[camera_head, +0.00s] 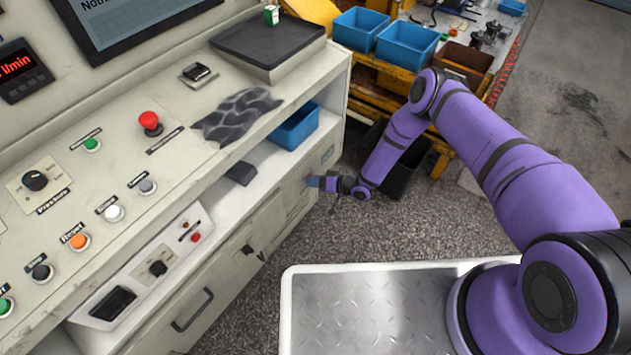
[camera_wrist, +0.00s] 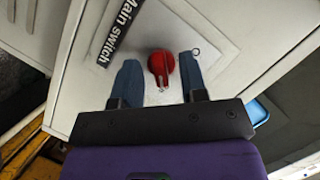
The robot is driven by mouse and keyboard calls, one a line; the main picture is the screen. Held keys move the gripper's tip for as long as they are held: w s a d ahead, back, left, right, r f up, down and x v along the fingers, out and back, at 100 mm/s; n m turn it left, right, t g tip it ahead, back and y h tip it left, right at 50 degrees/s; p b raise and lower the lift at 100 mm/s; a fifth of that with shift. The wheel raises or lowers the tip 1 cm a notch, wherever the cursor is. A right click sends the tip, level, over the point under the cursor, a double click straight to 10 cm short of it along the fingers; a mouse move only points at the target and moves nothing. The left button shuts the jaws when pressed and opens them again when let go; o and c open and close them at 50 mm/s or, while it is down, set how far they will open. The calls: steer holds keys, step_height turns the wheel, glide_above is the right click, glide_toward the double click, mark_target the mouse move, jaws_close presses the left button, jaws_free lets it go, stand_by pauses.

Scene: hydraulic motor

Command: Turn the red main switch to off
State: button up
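The red main switch (camera_wrist: 161,64) is a round knob with a raised grip on a light grey cabinet face in the wrist view. A black label reading "Main switch" (camera_wrist: 118,32) is beside it at the upper left. My gripper (camera_wrist: 160,80) is open, with one blue finger on each side of the knob and visible gaps to both. Whether the fingers reach as deep as the knob is hard to tell. In the head view my gripper (camera_head: 314,181) is at the cabinet's side, and the switch cannot be made out there.
The control console (camera_head: 240,165) carries a red mushroom button (camera_head: 150,121) and several other buttons. A blue bin (camera_head: 296,127) sits on its shelf. A yellow-framed workbench (camera_head: 375,100) with blue bins stands behind my arm. Open floor (camera_head: 300,228) lies below the gripper.

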jaws_close()
steer(key=shift+r, duration=0.1)
stand_by(0.3)
steer(key=shift+s+a+n+t+h, duration=0.15)
steer(key=shift+n+t+h, duration=0.8)
steer(key=shift+n, duration=1.1)
steer(key=shift+a+n+t+h, duration=0.1)
steer(key=shift+n+t+h, duration=0.9)
steer(key=shift+n, duration=1.1)
steer(key=shift+s+a+n+t+h, duration=0.15)
steer(key=shift+n+t+h, duration=0.5)
steer(key=shift+n+t, duration=1)
steer(key=shift+r+n+g, duration=0.1)
steer(key=shift+n+g, duration=0.2)
steer(key=shift+n, duration=0.2)
